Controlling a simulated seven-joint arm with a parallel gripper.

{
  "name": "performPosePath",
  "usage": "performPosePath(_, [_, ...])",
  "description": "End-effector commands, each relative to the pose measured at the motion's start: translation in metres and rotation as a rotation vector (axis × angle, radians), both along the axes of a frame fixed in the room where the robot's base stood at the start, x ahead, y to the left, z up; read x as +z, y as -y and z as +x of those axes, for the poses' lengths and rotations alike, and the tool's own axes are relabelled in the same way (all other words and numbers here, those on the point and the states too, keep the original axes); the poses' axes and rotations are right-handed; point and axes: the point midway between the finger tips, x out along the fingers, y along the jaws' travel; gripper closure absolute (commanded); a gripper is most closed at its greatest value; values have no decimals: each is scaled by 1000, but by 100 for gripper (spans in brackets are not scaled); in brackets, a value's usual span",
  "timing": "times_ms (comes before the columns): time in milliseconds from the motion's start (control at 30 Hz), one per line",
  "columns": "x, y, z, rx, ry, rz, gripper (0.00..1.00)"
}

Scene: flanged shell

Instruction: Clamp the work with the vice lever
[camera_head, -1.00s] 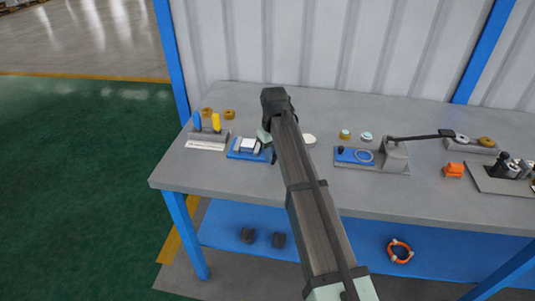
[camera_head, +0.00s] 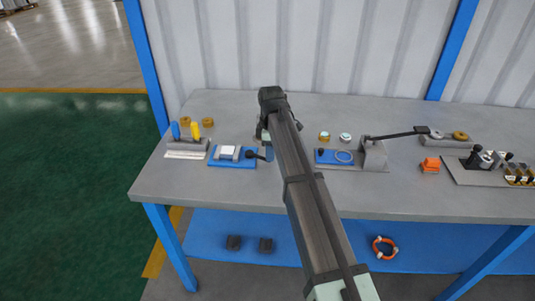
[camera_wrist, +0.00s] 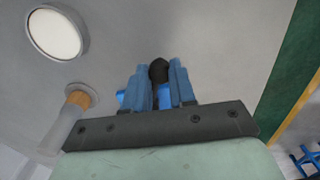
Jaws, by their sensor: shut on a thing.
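The vice is a blue block (camera_head: 232,163) near the left part of the bench, with the pale work (camera_head: 230,152) on top. A dark knob (camera_head: 251,154) and a short dark bar show at its right side, running towards my arm. My gripper shows in the wrist view (camera_wrist: 158,74), with blue fingers closed around a black ball-ended handle (camera_wrist: 158,69), which looks like the vice lever. Some blue shows behind and between the fingers.
To the left stands a holder (camera_head: 187,146) with blue and yellow handles. The wrist view shows a white disc (camera_wrist: 56,33) and an orange-ended cylinder (camera_wrist: 78,98).

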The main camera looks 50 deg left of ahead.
Motion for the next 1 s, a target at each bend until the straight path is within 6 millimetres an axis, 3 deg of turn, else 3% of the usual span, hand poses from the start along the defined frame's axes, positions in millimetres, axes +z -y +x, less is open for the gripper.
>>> performPosePath(767, [0,-4,9,102,2,1,100])
performPosePath(800, [0,-4,9,102,2,1,73])
performPosePath(1000, [0,-4,8,102,1,1,54])
